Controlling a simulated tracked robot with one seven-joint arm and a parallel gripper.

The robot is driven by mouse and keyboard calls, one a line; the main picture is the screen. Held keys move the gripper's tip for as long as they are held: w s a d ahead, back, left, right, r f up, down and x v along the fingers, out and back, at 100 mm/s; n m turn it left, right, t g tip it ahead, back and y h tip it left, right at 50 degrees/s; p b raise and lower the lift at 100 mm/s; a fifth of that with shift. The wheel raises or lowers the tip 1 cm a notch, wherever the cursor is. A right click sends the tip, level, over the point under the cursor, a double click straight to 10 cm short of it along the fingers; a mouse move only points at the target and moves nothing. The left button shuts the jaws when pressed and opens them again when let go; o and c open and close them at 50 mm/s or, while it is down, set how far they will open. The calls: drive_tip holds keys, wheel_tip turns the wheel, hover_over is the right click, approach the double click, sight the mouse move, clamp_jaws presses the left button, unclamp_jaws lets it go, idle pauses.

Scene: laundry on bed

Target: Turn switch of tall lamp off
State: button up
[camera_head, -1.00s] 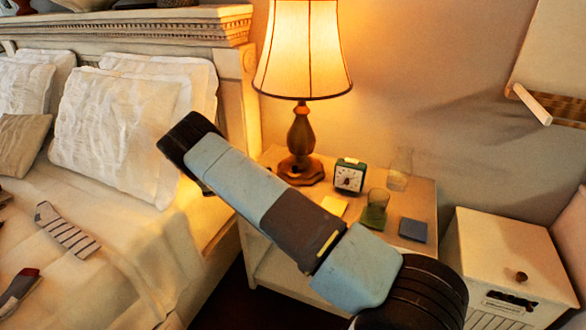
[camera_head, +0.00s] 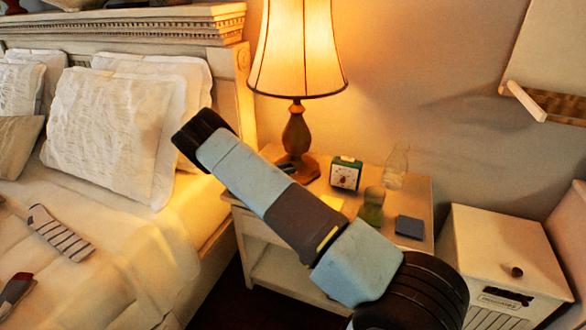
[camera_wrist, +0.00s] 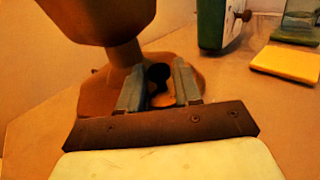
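The tall lamp (camera_head: 297,55) stands on the nightstand, and its shade glows. Its brown stem (camera_wrist: 95,22) and flared base fill the upper left of the wrist view. A small dark knob (camera_wrist: 158,73), which looks like the switch, shows at the base. My gripper (camera_wrist: 158,68) is open at the lamp base, with one finger on each side of the dark knob in the picture. I cannot tell whether either finger touches it. In the head view my arm crosses in front of the nightstand and hides most of the gripper.
The nightstand (camera_head: 418,190) also holds a green clock (camera_head: 345,174), a green glass (camera_head: 371,207), a clear bottle (camera_head: 397,165) and a dark blue square (camera_head: 409,227). A white box (camera_head: 505,250) stands to the right. The bed with pillows (camera_head: 115,130) is at left.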

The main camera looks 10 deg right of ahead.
drive_tip(key=shift+w+d, duration=0.15)
drive_tip(key=shift+d, duration=0.7)
clamp_jaws()
drive_tip(key=shift+d, duration=0.3)
drive_tip(key=shift+a, duration=0.2)
